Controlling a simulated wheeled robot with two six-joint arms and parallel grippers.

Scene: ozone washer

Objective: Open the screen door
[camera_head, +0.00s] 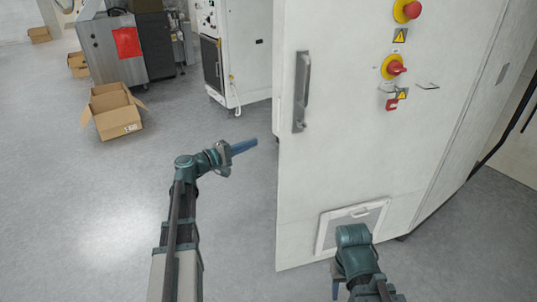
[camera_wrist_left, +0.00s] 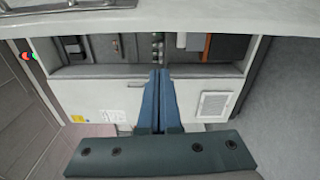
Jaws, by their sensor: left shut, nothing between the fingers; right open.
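A tall white cabinet door panel (camera_head: 330,160) with a long grey vertical handle (camera_head: 301,92) stands right of centre; I take it as the screen door. My left gripper (camera_head: 254,145) is shut and empty, left of the panel's edge, lower than the handle and apart from it. In the left wrist view its blue fingers (camera_wrist_left: 159,75) lie together, pointing toward a white lower panel (camera_wrist_left: 90,98) with a small handle (camera_wrist_left: 148,82). My right gripper (camera_head: 336,288) is low in front of the cabinet, mostly hidden behind its own wrist; one blue finger shows, and it is open.
Red and yellow knobs (camera_head: 394,67) sit on the cabinet's upper right. A framed vent (camera_head: 328,232) is low on the panel, close to my right arm. An open cardboard box (camera_head: 113,110) lies on the floor at left.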

